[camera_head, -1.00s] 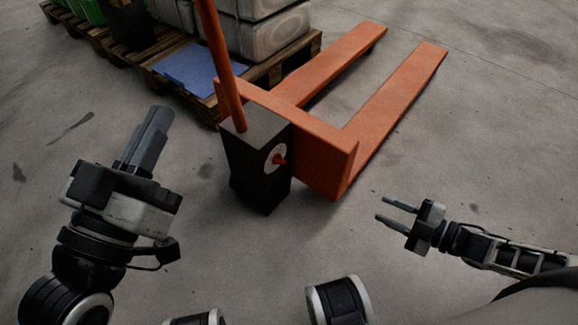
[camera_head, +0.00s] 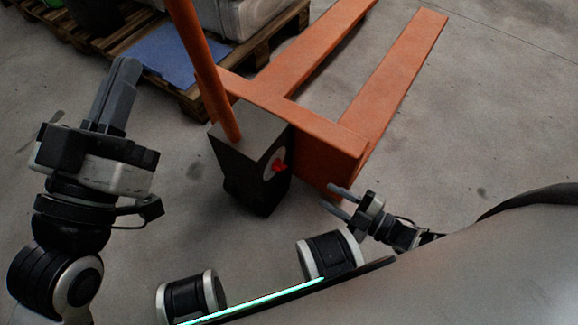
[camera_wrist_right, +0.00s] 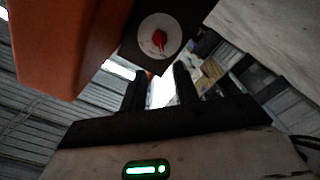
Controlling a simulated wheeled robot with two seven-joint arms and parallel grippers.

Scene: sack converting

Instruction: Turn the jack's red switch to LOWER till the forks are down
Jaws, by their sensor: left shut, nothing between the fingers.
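The orange pallet jack (camera_head: 320,130) stands on the floor, its two forks pointing away from me. Its black pump box (camera_head: 240,180) carries a white round dial (camera_head: 267,163) with the red switch (camera_head: 280,167). The switch (camera_wrist_right: 159,38) and white dial (camera_wrist_right: 148,30) also show beyond my fingers in the right wrist view. My right gripper (camera_head: 334,197) is open and empty, to the right of the switch and apart from it. My left gripper (camera_head: 126,66) is shut and empty, left of the jack. No lettering is readable, and I cannot tell the fork height.
A wooden pallet (camera_head: 190,95) with a blue sheet (camera_head: 160,52) and pale sacks (camera_head: 240,15) stands behind the jack at the left. The jack's orange handle (camera_head: 195,55) rises from the box. The concrete floor right of the forks is clear.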

